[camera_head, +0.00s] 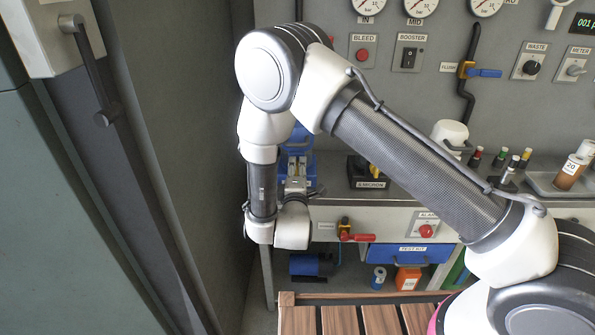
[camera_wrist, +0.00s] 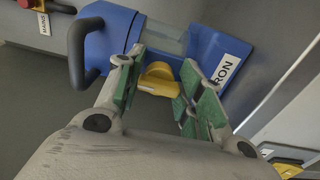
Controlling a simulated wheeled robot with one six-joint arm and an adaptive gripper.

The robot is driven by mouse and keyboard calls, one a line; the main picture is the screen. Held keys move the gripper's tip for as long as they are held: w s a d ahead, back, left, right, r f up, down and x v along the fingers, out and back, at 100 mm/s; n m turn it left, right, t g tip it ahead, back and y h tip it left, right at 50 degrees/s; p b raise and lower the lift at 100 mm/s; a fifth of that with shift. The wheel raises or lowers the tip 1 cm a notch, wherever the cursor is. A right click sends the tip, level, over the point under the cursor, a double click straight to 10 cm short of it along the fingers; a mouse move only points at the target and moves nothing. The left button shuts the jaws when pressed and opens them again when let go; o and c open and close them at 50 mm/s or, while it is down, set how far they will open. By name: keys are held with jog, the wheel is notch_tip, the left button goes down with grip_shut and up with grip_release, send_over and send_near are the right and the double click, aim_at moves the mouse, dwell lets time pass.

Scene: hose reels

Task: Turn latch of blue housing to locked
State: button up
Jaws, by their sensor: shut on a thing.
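The blue housing (camera_wrist: 108,38) fills the upper middle of the wrist view, with a dark curved handle on its left and a white label ending in "RON" on its right. Its yellow latch (camera_wrist: 157,80) sticks out between the green-padded fingers of my gripper (camera_wrist: 163,72), which is shut on it. Part of the latch is hidden by the fingers. In the head view the blue housing (camera_head: 297,143) stands on the bench behind my arm, which hides much of it. My gripper (camera_head: 296,186) is in front of it, and the latch cannot be made out there.
A black housing with a yellow part (camera_head: 366,170) stands just right on the bench. A red-handled valve (camera_head: 357,237) is below the bench edge. A blue-handled flush valve (camera_head: 483,72) is on the panel. A grey cabinet wall (camera_head: 190,130) rises close on the left.

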jog(key=shift+f, duration=0.1)
dwell(0.3)
jog(key=o, duration=1)
jog(key=s, duration=0.7)
jog(key=shift+s+a, duration=0.15)
jog(key=shift+s, duration=0.1)
